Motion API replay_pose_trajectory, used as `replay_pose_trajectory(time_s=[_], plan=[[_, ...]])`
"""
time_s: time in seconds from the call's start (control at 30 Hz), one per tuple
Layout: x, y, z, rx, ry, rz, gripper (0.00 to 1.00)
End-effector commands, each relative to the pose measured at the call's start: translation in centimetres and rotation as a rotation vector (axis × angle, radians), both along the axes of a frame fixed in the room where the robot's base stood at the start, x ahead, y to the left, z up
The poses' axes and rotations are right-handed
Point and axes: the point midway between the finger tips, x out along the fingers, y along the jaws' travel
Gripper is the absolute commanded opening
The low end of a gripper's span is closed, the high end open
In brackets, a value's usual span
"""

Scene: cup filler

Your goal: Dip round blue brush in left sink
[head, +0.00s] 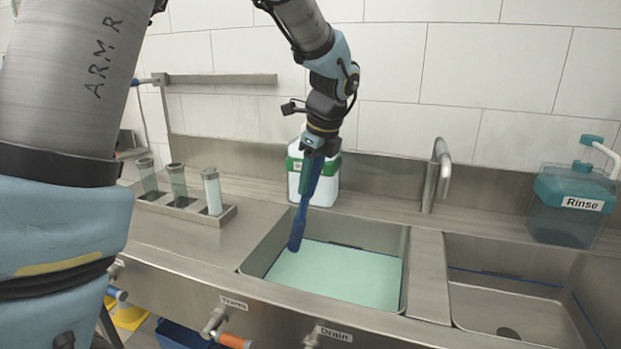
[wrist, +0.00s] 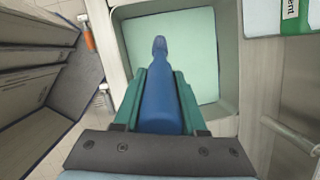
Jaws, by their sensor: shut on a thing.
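My gripper (head: 314,158) is shut on the round blue brush (head: 304,208), which points downward over the left sink (head: 408,270). In the wrist view the blue brush (wrist: 160,95) lies between the green fingers of my gripper (wrist: 160,100), with its narrow end away from me. The left sink holds pale green liquid (head: 340,275). The brush's lower end shows at the left part of the sink, in front of its back wall. I cannot tell whether it touches the liquid. The sink also shows in the wrist view (wrist: 228,60).
A white bottle with a green label (head: 330,180) stands behind the left sink, near a faucet (head: 438,175). The right sink (head: 510,300) looks empty. A teal "Rinse" jug (head: 570,205) stands at the right. A rack with several tubes (head: 180,200) stands at the left.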

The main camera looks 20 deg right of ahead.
Motion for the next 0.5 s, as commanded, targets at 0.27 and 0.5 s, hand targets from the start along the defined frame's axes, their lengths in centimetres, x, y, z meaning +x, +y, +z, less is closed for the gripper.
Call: replay_pose_trajectory(time_s=[0.27,0.5], plan=[[0.0,0.0,-4.1,0.001,0.001,-0.002,0.00],[-0.1,0.0,-7.3,0.001,0.001,-0.001,0.00]])
